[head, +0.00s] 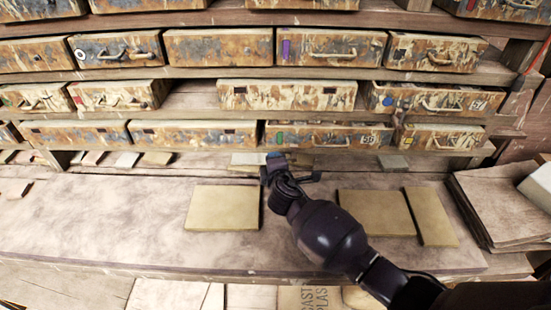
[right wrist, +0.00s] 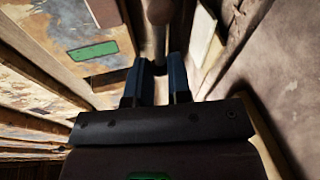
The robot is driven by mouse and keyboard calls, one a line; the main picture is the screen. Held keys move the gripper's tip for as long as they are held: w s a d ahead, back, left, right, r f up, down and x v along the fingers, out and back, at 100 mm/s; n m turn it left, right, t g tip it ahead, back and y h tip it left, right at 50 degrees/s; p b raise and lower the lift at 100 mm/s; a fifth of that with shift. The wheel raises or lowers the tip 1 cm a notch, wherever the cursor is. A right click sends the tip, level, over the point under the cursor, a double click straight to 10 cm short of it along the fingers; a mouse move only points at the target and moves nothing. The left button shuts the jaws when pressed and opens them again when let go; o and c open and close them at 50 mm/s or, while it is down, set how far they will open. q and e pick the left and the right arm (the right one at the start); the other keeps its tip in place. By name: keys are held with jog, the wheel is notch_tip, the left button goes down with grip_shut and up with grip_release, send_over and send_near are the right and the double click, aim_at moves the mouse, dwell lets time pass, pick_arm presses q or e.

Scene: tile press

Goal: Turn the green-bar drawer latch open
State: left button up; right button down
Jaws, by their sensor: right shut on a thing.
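The drawer with the green bar (head: 279,137) is in the bottom row of the rack in the head view. Its green bar also shows in the right wrist view (right wrist: 93,51), left of my fingers. My right gripper (head: 276,160) is just below the left end of that drawer, at the rack's lower edge. In the wrist view its two blue-grey fingers (right wrist: 160,82) are closed around a pale narrow rod with a rounded brownish end (right wrist: 159,12), which looks like the latch. In the head view my gripper hides the latch. My left gripper is not in view.
Flat tan tiles lie on the bench (head: 110,215): one at left (head: 222,208), two at right (head: 377,213), (head: 431,216). A stack of boards (head: 497,210) stands far right. Small tiles (head: 127,160) lie under the rack.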

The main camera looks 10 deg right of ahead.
jog(key=shift+f+n, duration=0.3)
jog(key=shift+n, duration=0.1)
jog(key=c, duration=1.2)
grip_release()
jog(key=shift+o, duration=0.2)
jog(key=shift+s, duration=0.1)
jog(key=v, duration=1)
jog(key=shift+s+r+b, duration=0.2)
jog(key=shift+s+b, duration=0.1)
jog(key=shift+s, duration=0.05)
jog(key=shift+a, duration=0.2)
